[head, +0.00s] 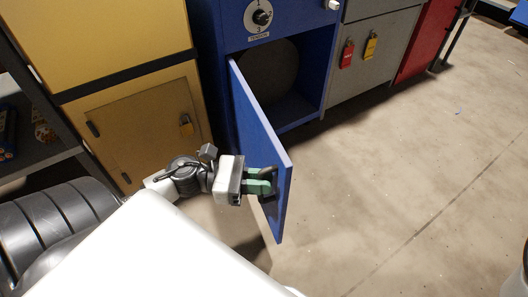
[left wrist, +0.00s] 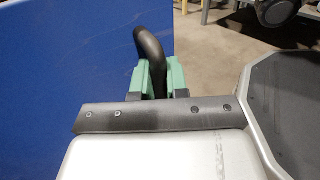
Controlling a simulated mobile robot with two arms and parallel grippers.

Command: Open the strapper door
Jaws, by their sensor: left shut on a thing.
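The strapper door (head: 262,145) is blue and stands swung out from the blue strapper cabinet (head: 230,30), whose dark inside shows. In the left wrist view the door (left wrist: 70,60) fills the left side. A black curved handle (left wrist: 150,45) sticks out from the door near its free edge. My left gripper (head: 268,180) has green fingers shut on the handle; in the left wrist view the fingers (left wrist: 158,78) sit on both sides of it. The lower end of the handle is hidden behind the gripper. My right gripper is in neither view.
A yellow cabinet (head: 130,110) with a padlock stands to the left. A grey cabinet (head: 372,60) with red and yellow padlocks and a red cabinet (head: 428,40) stand to the right. The concrete floor (head: 400,170) right of the door is clear.

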